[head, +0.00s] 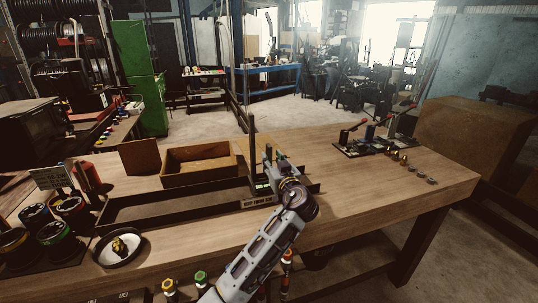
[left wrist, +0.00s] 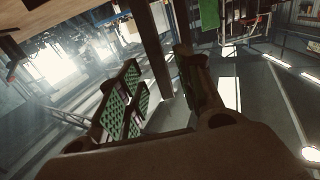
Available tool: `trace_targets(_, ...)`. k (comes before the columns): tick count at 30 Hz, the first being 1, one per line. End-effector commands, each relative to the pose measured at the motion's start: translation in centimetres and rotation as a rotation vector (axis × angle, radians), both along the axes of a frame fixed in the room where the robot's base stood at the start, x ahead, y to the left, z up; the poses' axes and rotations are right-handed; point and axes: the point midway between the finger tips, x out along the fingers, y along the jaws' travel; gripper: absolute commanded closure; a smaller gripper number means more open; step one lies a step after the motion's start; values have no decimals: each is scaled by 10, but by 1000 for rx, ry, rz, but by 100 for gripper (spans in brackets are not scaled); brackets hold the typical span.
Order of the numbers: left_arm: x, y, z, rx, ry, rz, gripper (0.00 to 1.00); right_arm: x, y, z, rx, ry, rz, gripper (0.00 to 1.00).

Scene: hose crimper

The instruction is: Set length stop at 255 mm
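A long, dark, low trough (head: 160,208) lies across the bench, with a pale lettered label (head: 258,203) on its front side near the right end. A slim dark upright post (head: 252,145) stands at that end; it looks like the length stop's handle, though I cannot be sure. My left gripper (head: 270,170) is over this end, just right of the post. In the left wrist view its green-padded fingers (left wrist: 158,92) are apart, with a dark post (left wrist: 157,45) showing between them; contact cannot be told. Any scale marks are hidden or too small to read. My right gripper is out of view.
An open wooden box (head: 200,168) stands behind the trough. A white dish (head: 118,248) and several dark spools (head: 70,208) are at the left. Red-handled tools (head: 375,137) and small fittings (head: 418,176) lie at the right.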

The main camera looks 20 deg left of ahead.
Motion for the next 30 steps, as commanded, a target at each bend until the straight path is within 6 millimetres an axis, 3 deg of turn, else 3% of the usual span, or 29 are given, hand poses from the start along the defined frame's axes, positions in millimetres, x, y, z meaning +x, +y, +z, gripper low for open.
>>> trace_targets(9, 28, 19, 1, 1, 0, 1, 64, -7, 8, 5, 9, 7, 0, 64)
trace_targets(23, 34, 23, 0, -1, 1, 0, 64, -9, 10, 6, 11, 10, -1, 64)
trace_targets(30, 34, 23, 0, 0, 0, 0, 95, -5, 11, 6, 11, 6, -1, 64)
